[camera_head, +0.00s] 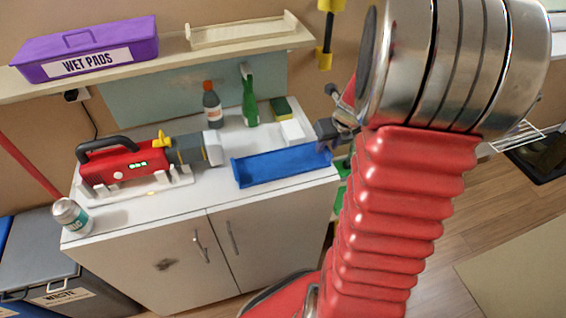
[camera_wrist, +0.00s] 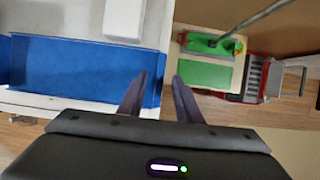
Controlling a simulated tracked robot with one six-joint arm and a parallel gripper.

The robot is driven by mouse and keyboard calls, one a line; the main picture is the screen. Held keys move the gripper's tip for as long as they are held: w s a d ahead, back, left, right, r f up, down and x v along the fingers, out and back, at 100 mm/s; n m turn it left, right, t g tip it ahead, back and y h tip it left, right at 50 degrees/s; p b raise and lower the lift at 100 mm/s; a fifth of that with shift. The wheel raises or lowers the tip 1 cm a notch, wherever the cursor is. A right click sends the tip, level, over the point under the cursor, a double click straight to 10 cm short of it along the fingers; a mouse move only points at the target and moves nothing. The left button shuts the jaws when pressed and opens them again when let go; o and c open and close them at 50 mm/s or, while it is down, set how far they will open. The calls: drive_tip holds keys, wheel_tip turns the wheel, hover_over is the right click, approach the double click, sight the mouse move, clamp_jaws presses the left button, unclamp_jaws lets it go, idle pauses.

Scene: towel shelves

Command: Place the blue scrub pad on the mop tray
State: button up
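A long blue tray (camera_head: 283,167), which looks like the mop tray, lies at the front right of the white counter. It also shows in the wrist view (camera_wrist: 85,70), with its floor bare where visible. I cannot make out a separate blue scrub pad in either view. My gripper (camera_wrist: 160,77) is open. Its two dark fingers are apart, one on each side of the tray's right end wall as seen from the wrist; I cannot tell whether they touch it. In the head view my gripper (camera_head: 336,140) is at the tray's right end, its fingertips unclear.
A red machine (camera_head: 125,163) is at the left. A purple "WET PADS" box (camera_head: 85,68) and a cream tray (camera_head: 240,36) sit on the shelf.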

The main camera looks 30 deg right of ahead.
drive_tip(key=shift+f, duration=0.25)
idle(0.5)
drive_tip(key=shift+c, duration=0.3)
clamp_jaws()
